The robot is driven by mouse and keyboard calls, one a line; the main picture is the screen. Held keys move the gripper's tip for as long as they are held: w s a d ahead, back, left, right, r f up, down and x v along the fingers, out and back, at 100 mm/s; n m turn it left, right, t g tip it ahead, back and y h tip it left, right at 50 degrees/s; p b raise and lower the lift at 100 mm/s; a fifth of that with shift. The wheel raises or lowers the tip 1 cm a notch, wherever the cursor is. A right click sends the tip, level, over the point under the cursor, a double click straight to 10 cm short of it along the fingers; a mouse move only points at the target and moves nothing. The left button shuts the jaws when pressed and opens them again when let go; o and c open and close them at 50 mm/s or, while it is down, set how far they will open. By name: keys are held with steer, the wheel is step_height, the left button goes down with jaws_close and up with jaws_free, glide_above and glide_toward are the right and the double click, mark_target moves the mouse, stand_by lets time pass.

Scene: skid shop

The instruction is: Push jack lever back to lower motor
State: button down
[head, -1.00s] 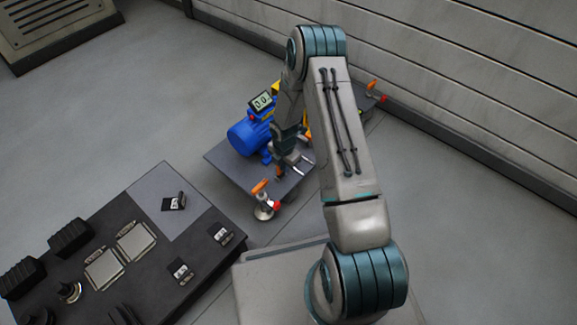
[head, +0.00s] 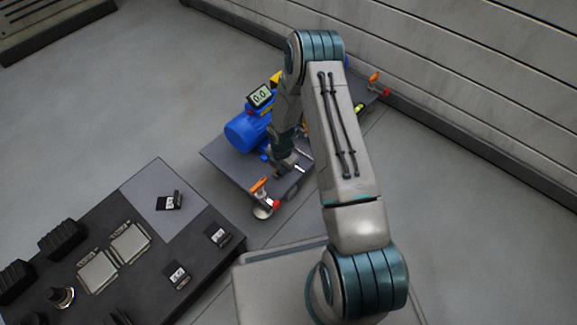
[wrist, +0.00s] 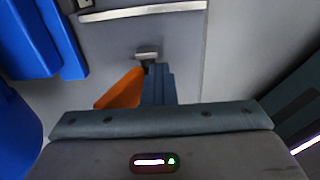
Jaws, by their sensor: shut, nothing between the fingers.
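The blue motor (head: 245,132) sits on a grey skid plate (head: 225,162), with a small display beside it. A jack with an orange lever (head: 258,186) and a red knob stands at the plate's near corner. My gripper (head: 284,164) is low over the plate, just beyond the near lever. In the wrist view its fingers (wrist: 158,84) are shut and empty, with an orange lever (wrist: 122,90) close on their left. I cannot tell whether they touch.
A dark bench (head: 205,262) with small devices and trays stands at the lower left, near the skid's near corner. A panelled wall (head: 450,70) runs behind on the right. The display (head: 260,96) reads about 0.0. Open floor lies left of the skid.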

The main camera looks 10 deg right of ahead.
steer(key=shift+w+a+r, duration=0.1)
steer(key=shift+a+r, duration=0.05)
steer(key=shift+r, duration=0.25)
steer(key=shift+w+a+r, duration=0.1)
steer(key=shift+a+r, duration=0.05)
steer(key=shift+r, duration=0.25)
steer(key=shift+s+d+r+p, duration=0.1)
steer(key=shift+s+d+p, duration=0.25)
steer(key=shift+s, duration=0.2)
step_height(320, 180, up, 7)
steer(key=p, duration=0.5)
